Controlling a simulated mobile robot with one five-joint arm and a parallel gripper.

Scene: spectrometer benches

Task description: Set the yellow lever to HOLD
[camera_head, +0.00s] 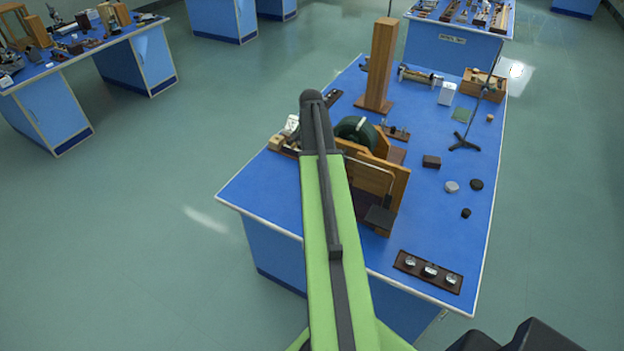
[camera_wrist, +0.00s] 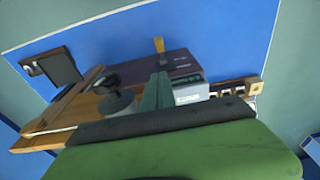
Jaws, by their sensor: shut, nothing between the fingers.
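A small yellow upright piece, which looks like the yellow lever (camera_wrist: 159,45), stands at the edge of a dark maroon base (camera_wrist: 178,62) in the wrist view. No HOLD marking is readable. My gripper (camera_wrist: 158,76) shows as two dark green fingers side by side, shut and empty. Its tips appear just below the lever in the picture, with a visible gap between them. A grey box with a white label (camera_wrist: 190,92) is right of the fingers. In the head view my arm covers the gripper, and I cannot make out the lever there.
A wooden apparatus with a dark green wheel (camera_head: 355,131) stands on the blue bench (camera_head: 300,195). A tall wooden column (camera_head: 381,62) rises behind it. A dark rack with silver knobs (camera_head: 428,271) lies at the front right. Green floor is clear to the left.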

